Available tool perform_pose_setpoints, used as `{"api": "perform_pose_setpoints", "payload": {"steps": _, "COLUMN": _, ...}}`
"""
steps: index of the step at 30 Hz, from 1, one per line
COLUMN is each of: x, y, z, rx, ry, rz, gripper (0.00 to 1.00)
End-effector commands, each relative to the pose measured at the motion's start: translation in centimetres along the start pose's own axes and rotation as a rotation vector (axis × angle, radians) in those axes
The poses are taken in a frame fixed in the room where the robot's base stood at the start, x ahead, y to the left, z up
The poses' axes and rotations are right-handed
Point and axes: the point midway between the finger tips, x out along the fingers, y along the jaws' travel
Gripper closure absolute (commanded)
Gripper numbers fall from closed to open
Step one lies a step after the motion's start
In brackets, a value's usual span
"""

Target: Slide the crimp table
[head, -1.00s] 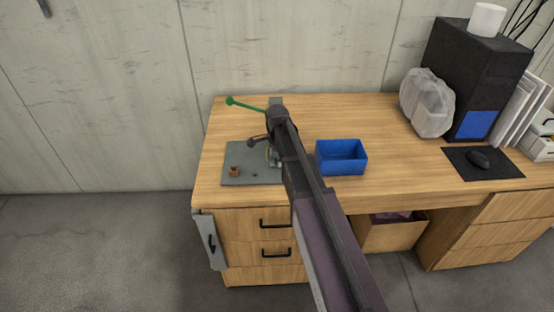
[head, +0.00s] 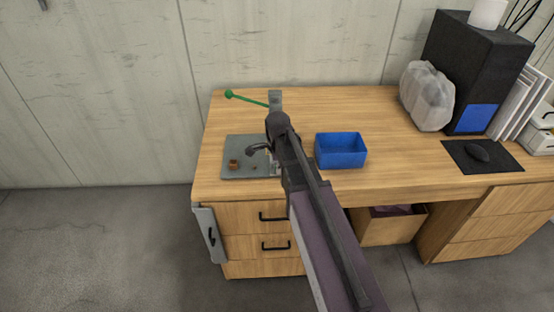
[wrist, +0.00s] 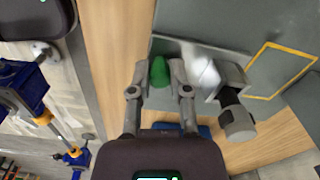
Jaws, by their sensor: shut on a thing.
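In the wrist view my gripper (wrist: 160,75) is shut on a green knob (wrist: 159,70), with one finger on each side. Beside it on the right are a pale, blurred cylindrical part (wrist: 203,73) and a dark cylinder (wrist: 236,112). In the head view the plate (head: 240,145) lies on the desk's left end, and my arm hides much of the fixture there. I cannot tell which part is the crimp table.
A lever with a green ball (head: 229,95) reaches left behind the plate. A small brown block (head: 233,165) sits on the plate. A blue bin (head: 341,151) stands right of my arm. The wooden desk (head: 345,108) is clear behind the bin.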

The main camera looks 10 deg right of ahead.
Motion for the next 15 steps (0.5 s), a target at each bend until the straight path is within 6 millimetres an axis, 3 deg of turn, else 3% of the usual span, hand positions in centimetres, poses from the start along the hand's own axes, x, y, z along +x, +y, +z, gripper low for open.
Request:
{"api": "perform_pose_setpoints", "payload": {"steps": 9, "x": 0.05, "y": 0.71, "z": 0.17, "rx": 0.000, "ry": -0.003, "rz": 0.013, "gripper": 1.00}}
{"api": "perform_pose_setpoints", "payload": {"steps": 10, "x": 0.05, "y": 0.72, "z": 0.17, "rx": 0.000, "ry": -0.003, "rz": 0.013, "gripper": 0.67}}
{"api": "perform_pose_setpoints", "payload": {"steps": 12, "x": 0.06, "y": 0.73, "z": 0.18, "rx": 0.000, "ry": -0.003, "rz": 0.014, "gripper": 0.46}}
{"api": "perform_pose_setpoints", "payload": {"steps": 13, "x": 0.05, "y": 0.72, "z": 0.17, "rx": 0.000, "ry": -0.003, "rz": 0.013, "gripper": 0.41}}
{"api": "perform_pose_setpoints", "payload": {"steps": 15, "x": 0.05, "y": 0.65, "z": 0.15, "rx": 0.000, "ry": -0.003, "rz": 0.012, "gripper": 0.41}}
